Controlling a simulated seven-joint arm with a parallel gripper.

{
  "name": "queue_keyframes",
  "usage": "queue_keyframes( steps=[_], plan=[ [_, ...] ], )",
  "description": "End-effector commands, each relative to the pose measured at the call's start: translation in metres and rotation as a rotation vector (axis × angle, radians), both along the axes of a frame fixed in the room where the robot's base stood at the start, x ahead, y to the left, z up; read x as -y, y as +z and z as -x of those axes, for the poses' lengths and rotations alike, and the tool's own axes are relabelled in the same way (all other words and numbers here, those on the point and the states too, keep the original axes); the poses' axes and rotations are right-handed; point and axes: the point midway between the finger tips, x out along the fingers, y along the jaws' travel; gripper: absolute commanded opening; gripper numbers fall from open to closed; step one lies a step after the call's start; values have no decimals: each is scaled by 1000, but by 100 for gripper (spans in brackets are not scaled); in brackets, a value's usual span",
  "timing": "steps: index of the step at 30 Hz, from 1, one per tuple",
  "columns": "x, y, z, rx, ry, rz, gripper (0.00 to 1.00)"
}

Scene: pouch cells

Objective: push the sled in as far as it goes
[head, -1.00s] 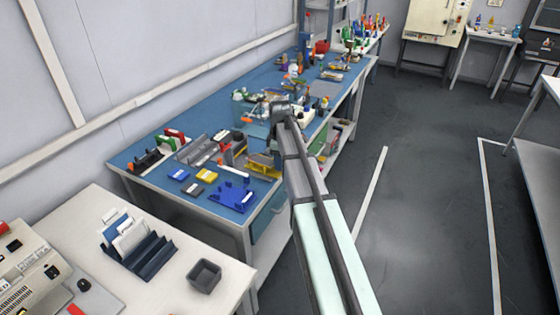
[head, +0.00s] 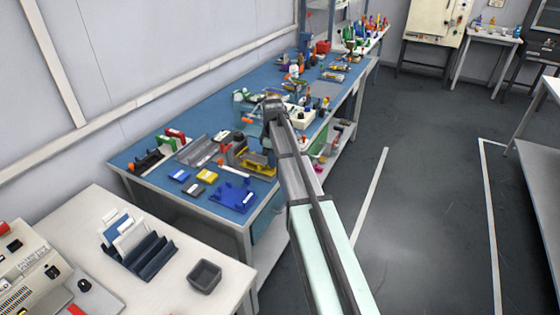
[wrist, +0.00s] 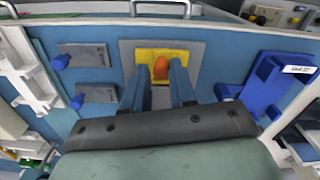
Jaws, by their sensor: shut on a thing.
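In the wrist view, my gripper (wrist: 161,76) has its two blue fingers closed about an orange knob (wrist: 160,66). The knob stands on a yellow plate (wrist: 147,57) set within a grey surround (wrist: 199,50). I take the knob and yellow plate to be the sled. Its far end and any stop are hidden by the fingers and my wrist. In the head view, a yellow piece (head: 258,164) shows just left of my arm on the blue-topped bench (head: 150,186). My fingertips are hidden there.
A blue fixture (wrist: 268,88) with a white label stands right of the gripper. Two grey plates with blue knobs (wrist: 84,56) lie left. A metal handle (wrist: 160,8) shows at the top. Other fixtures crowd the bench, and a grey bin (head: 205,275) stands on the nearer white table.

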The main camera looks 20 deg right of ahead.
Motion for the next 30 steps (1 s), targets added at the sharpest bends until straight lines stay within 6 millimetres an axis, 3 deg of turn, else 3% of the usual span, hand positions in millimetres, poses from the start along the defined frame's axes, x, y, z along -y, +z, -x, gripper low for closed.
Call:
queue_keyframes(
  steps=[3,10,11,17,26,30],
  plan=[
    [-15,-1,-8,-9,9,-9,0],
    [-16,-1,-6,-9,9,-9,0],
    [-16,-1,-6,-9,9,-9,27],
    [-15,-1,-7,-8,7,-8,46],
    [-13,1,-9,-4,4,-5,46],
    [-13,12,-9,-3,4,-4,46]
  ],
)
